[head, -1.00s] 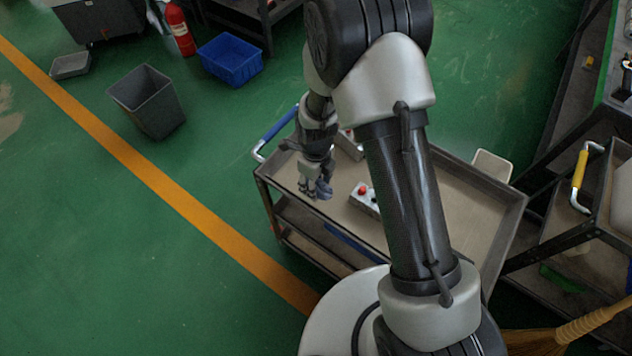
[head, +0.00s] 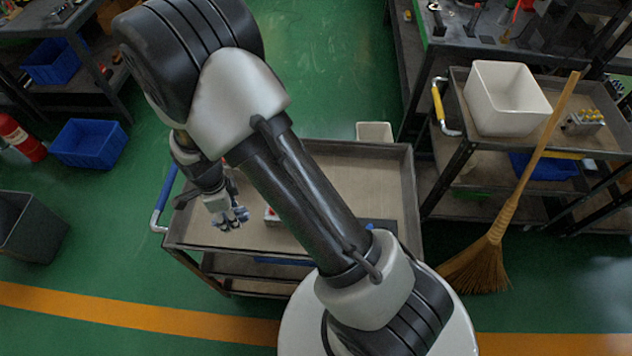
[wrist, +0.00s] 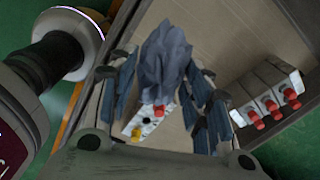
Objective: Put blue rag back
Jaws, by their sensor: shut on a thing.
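My gripper (head: 228,217) is above the left end of the cart (head: 345,165) with the blue handle. In the wrist view its fingers (wrist: 155,95) are closed around the crumpled blue-grey rag (wrist: 166,55). The rag hangs clear of the fingertips; it also shows small at the gripper in the head view (head: 240,213). A pale valve block (wrist: 148,122) with red and yellow parts lies below it, partly hidden by rag and fingers. Another valve block (wrist: 268,92) with several red knobs is to the right. My arm hides part of the cart top.
A second cart (head: 462,95) with a yellow handle stands at the right, carrying a white bin (head: 505,95) and a valve block (head: 583,122). A broom (head: 490,250) leans against it. A blue crate (head: 88,144) and a dark bin (head: 30,228) stand on the floor at left.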

